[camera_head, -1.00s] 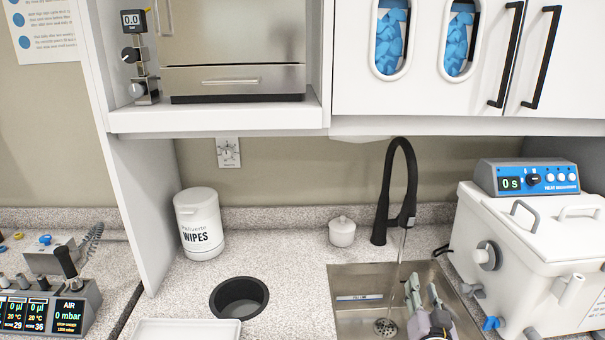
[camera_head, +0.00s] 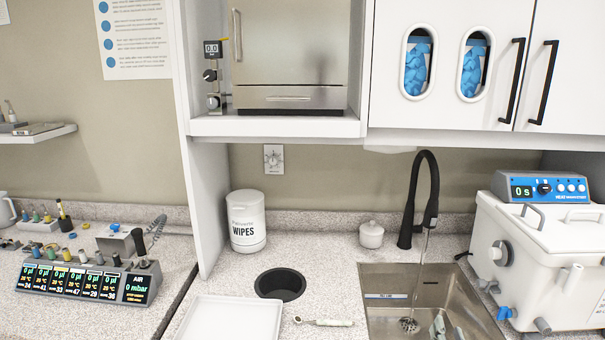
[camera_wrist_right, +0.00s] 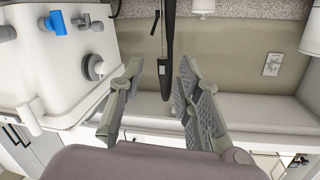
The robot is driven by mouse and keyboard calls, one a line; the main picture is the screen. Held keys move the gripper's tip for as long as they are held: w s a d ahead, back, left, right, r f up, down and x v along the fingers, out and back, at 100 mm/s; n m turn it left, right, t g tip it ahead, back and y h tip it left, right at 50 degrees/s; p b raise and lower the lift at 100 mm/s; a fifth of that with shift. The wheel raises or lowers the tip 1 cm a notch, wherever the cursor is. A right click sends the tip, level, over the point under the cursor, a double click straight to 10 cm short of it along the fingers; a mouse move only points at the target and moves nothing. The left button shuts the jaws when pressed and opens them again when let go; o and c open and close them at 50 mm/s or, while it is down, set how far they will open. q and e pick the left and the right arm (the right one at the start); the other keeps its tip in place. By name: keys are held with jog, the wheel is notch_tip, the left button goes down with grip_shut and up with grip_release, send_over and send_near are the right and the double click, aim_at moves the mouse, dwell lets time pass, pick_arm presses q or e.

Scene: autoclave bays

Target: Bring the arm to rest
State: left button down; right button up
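My right gripper (camera_head: 446,328) shows at the bottom edge of the head view, over the sink basin; only its fingertips are in frame. In the right wrist view its two fingers (camera_wrist_right: 160,70) stand wide apart with nothing between them. The black faucet (camera_wrist_right: 167,50) shows beyond the gap, not held. The rest of my right arm is hidden below the head view. My left gripper is in neither view.
The sink (camera_head: 375,310) has water running from the black faucet (camera_head: 430,185). A heat bath (camera_head: 545,250) stands to its right. A white tray (camera_head: 235,305), a slim handheld tool (camera_head: 325,322), a wipes tub (camera_head: 246,220) and a small lidded jar (camera_head: 371,235) are on the counter.

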jog(key=s+a+f+n+g+y, duration=0.1)
jog(key=s+a+f+n+g, duration=0.3)
jog(key=s, duration=0.6)
jog(key=s+a+f+n+g+y, duration=0.1)
jog(key=s+a+f+g+y, duration=0.15)
jog(key=s+f+g, duration=0.6)
jog(key=s+a+f+n+g+y, duration=0.1)
jog(key=s+a+f+n, duration=0.2)
jog(key=s, duration=0.9)
notch_tip(320, 180, down, 26)
jog(key=s+a+b, duration=0.1)
jog(key=s, duration=0.1)
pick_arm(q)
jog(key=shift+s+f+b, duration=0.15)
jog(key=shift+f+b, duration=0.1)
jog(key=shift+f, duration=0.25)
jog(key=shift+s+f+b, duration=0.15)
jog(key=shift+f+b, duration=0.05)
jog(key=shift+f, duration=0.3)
pick_arm(e)
jog(key=s+d+f+g, duration=0.2)
jog(key=s+f, duration=1.4)
jog(key=shift+s+d+f+h, duration=0.15)
jog(key=shift+s+d+h, duration=0.2)
jog(key=shift+d, duration=0.05)
